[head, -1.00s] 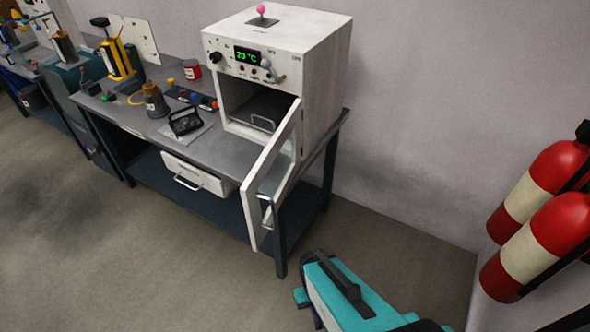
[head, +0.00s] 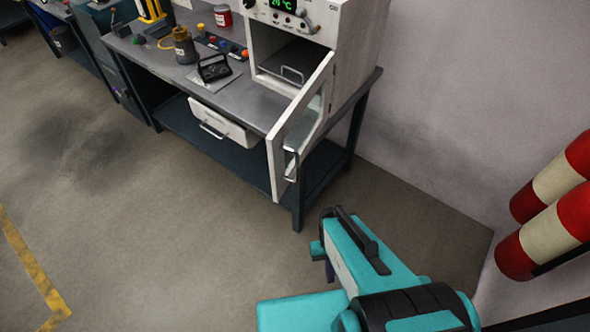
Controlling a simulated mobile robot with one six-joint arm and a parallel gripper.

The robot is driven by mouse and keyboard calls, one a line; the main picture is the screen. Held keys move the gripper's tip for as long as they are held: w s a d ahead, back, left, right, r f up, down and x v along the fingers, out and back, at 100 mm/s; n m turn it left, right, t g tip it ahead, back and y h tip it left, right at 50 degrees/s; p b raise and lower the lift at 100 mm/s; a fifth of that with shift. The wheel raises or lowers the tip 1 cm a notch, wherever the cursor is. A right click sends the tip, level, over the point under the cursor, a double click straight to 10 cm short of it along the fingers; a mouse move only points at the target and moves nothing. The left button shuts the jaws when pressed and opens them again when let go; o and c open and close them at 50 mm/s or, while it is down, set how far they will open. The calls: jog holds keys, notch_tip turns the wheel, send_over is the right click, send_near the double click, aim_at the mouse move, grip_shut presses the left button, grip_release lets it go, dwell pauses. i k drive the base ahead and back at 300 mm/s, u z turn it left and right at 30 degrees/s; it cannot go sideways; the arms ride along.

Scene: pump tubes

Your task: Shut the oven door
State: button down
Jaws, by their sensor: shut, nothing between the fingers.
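The white oven (head: 348,60) stands at the right end of the workbench, with a green-lit display above its opening. Its door (head: 301,130) stands wide open, hinged on the right side and swung out past the front edge of the bench. The door has a glass pane and a metal handle (head: 291,165) near its free edge. A wire handle shows inside the dark chamber. My teal arm is at the bottom right, apart from the door in the picture. My gripper's fingers cannot be made out behind the arm.
A white drawer (head: 222,126) below is partly open. The floor before the bench is clear.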

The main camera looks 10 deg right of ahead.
aim_at(280, 178)
jog(key=u, duration=0.35)
jog(key=k, duration=0.1)
jog(key=z, duration=1.85)
jog(key=k, duration=1.2)
jog(key=u, duration=1.2)
